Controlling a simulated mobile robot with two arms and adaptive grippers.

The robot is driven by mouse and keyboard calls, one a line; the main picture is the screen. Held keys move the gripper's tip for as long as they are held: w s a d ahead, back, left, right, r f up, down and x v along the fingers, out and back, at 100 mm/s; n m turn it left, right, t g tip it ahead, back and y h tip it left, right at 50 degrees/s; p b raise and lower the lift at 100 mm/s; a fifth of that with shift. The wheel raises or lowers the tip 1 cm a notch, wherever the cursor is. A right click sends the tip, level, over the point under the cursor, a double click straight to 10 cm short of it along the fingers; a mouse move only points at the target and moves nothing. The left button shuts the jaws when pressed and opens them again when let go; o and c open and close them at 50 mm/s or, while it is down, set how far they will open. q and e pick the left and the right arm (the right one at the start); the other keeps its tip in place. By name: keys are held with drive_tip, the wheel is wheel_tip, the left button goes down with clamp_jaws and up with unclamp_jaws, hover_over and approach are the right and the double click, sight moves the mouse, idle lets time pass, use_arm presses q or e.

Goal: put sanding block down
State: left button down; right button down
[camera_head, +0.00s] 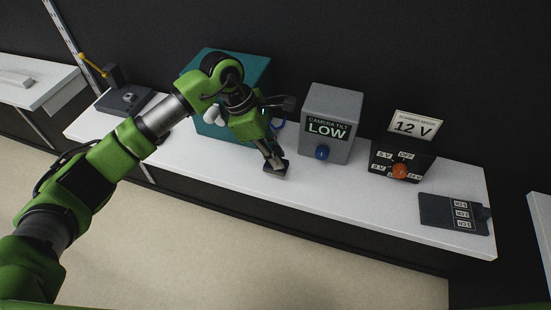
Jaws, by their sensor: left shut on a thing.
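My left gripper (272,157) reaches in from the left and points down over the front part of the white counter (320,190). It is shut on a small dark block at its fingertips, which I take to be the sanding block (276,173). The gripper covers part of the block. The block is at or just above the counter top; I cannot tell whether it touches. My right gripper is not in view.
A teal box (245,70) stands behind my left arm. To the right stand a grey "LOW" box (342,105) with a blue knob, a black "12 V" selector box (397,160) and a dark labelled panel (440,212). Bare counter lies right of the gripper.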

use_arm(q)
wheel_tip(320, 180, down, 2)
drive_tip(key=shift+f+p, duration=0.1)
drive_tip(key=shift+p, duration=0.75)
drive_tip(key=shift+f, duration=0.3)
drive_tip(key=shift+f, duration=0.1)
drive_tip(key=shift+f+b, duration=0.15)
drive_tip(key=shift+b, duration=0.2)
drive_tip(key=c, duration=1.9)
unclamp_jaws()
